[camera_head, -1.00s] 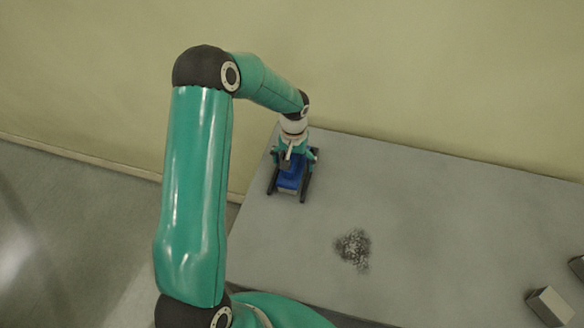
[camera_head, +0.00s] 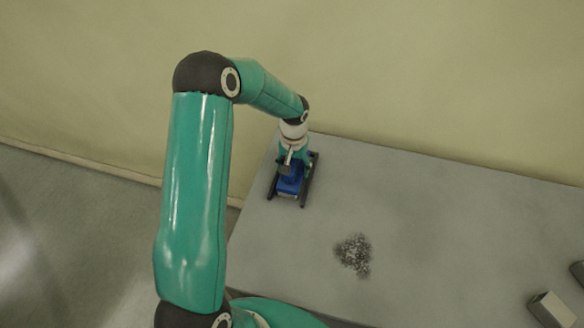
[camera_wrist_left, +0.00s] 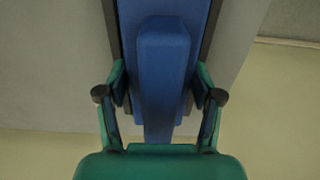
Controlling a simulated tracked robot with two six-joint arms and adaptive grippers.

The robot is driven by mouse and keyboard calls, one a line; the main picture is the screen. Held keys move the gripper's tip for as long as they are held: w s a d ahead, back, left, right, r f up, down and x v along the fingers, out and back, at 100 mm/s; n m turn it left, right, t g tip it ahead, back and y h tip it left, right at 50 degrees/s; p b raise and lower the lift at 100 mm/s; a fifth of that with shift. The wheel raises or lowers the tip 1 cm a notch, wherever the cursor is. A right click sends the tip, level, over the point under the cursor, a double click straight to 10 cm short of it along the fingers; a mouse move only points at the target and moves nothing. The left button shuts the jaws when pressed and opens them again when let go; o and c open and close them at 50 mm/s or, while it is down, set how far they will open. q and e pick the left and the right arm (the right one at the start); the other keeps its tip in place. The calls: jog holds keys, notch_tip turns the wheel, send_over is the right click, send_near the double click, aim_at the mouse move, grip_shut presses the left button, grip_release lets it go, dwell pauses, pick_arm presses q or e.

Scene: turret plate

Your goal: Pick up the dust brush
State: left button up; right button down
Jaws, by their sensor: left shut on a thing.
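The dust brush (camera_head: 290,186) is blue and sits at the far left corner of the grey table, between the fingers of my left gripper (camera_head: 292,190). In the left wrist view the blue brush (camera_wrist_left: 163,70) fills the middle, with its raised handle part towards the camera. My right gripper is not in view.
A speckled grey patch of debris (camera_head: 353,255) lies on the table (camera_head: 430,215). A pale block (camera_head: 551,310) stands at the lower right, with part of another block (camera_head: 578,272) at the right edge. A plain wall (camera_head: 420,70) rises behind the table.

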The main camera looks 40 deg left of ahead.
pick_arm(q)
notch_tip(320, 180, up, 20)
jog(key=b, duration=0.2)
dwell(0.4)
